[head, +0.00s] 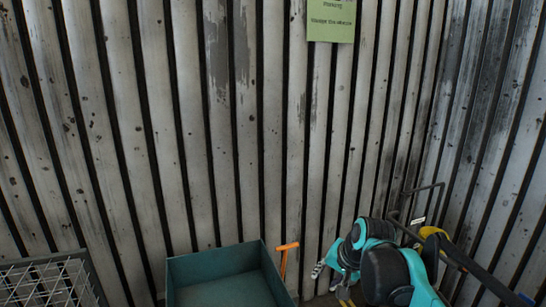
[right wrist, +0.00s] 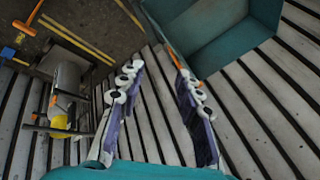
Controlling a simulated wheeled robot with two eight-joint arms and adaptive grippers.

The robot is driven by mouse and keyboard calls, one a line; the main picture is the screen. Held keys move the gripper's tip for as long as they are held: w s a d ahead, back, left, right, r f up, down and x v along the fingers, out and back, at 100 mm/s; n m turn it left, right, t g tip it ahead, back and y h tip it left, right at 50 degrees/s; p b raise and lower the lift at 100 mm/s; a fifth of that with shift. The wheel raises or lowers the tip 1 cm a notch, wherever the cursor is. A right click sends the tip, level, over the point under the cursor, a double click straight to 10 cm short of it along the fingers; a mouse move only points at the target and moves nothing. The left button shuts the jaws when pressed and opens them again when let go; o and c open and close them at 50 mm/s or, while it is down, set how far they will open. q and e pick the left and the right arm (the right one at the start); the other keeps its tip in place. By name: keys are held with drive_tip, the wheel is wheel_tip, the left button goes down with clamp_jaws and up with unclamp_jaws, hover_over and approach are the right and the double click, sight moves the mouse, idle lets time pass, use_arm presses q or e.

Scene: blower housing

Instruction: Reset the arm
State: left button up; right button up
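My right arm, teal and black, comes in at the lower right of the head view. Its gripper (head: 326,280) is low in that view, to the right of the teal bin, with the fingers small and partly hidden by the arm. In the right wrist view the two fingers with purple pads stand well apart, and the gripper (right wrist: 158,76) is open with nothing between them. My left gripper and left arm are not in view.
A teal bin (head: 207,263) stands at the bottom centre, with an orange-handled tool (head: 285,259) beside it. A wire basket (head: 47,282) is at lower left. A slatted wall (head: 130,130) carries a green sign (head: 331,22).

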drive_tip(key=s+d+f+n+t+h+b, duration=0.1)
drive_tip(key=s+d+f+n, duration=0.1)
drive_tip(key=s+f, duration=0.5)
drive_tip(key=s+d+f+n+t+h+b, duration=0.1)
drive_tip(key=s+f, duration=0.6)
drive_tip(key=s, duration=0.7)
drive_tip(key=n+b, duration=0.1)
drive_tip(key=n, duration=0.1)
drive_tip(key=shift+d+n+b, duration=0.3)
drive_tip(key=shift+d+n, duration=0.1)
drive_tip(key=shift+a, duration=0.1)
